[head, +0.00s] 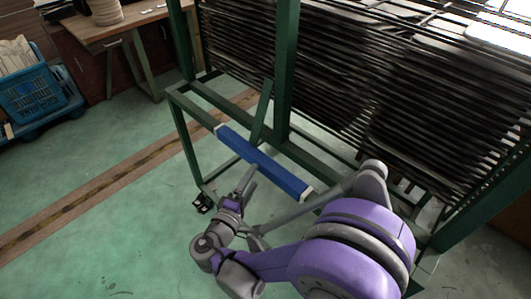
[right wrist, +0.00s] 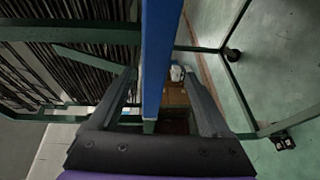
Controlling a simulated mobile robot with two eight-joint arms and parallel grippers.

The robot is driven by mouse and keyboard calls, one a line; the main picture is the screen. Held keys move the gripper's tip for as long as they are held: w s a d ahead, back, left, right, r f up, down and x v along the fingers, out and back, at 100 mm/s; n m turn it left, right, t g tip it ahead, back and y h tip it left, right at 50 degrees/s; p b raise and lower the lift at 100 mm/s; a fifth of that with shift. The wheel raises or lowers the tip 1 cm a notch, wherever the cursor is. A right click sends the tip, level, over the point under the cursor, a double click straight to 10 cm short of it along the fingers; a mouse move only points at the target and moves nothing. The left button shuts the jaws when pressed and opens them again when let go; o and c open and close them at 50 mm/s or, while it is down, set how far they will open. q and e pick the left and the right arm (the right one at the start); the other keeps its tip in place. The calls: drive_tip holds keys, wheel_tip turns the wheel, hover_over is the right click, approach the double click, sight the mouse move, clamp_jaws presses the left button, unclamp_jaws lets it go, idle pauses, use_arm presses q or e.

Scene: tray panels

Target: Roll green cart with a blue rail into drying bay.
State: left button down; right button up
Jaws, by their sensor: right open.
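The green cart (head: 288,70) is a tall green metal frame stacked with many dark tray panels. It fills the upper right of the head view. The blue rail (head: 262,162) runs slanting across the cart's near side, at low height. My right gripper (head: 247,183) is open close to the rail. In the right wrist view, the blue rail (right wrist: 160,50) passes between the two spread fingers, with gaps visible on both sides. Whether it lies fully between the fingertips in depth is hard to tell. My left gripper is not in view. I cannot identify the drying bay.
A caster (head: 203,203) stands under the cart's near left corner. A worn striped strip (head: 110,185) crosses the green floor. A blue crate (head: 30,92) on a low dolly and a wooden workbench (head: 105,28) stand at the upper left. The floor left of the cart is clear.

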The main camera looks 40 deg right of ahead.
sight(262, 152)
drive_tip(key=shift+t, duration=0.3)
drive_tip(key=x, duration=0.7)
drive_tip(key=b+x, duration=0.1)
drive_tip(key=x, duration=0.3)
drive_tip(key=shift+w+a+r, duration=0.2)
drive_tip(key=shift+w+r, duration=0.1)
drive_tip(key=shift+h, duration=0.3)
clamp_jaws()
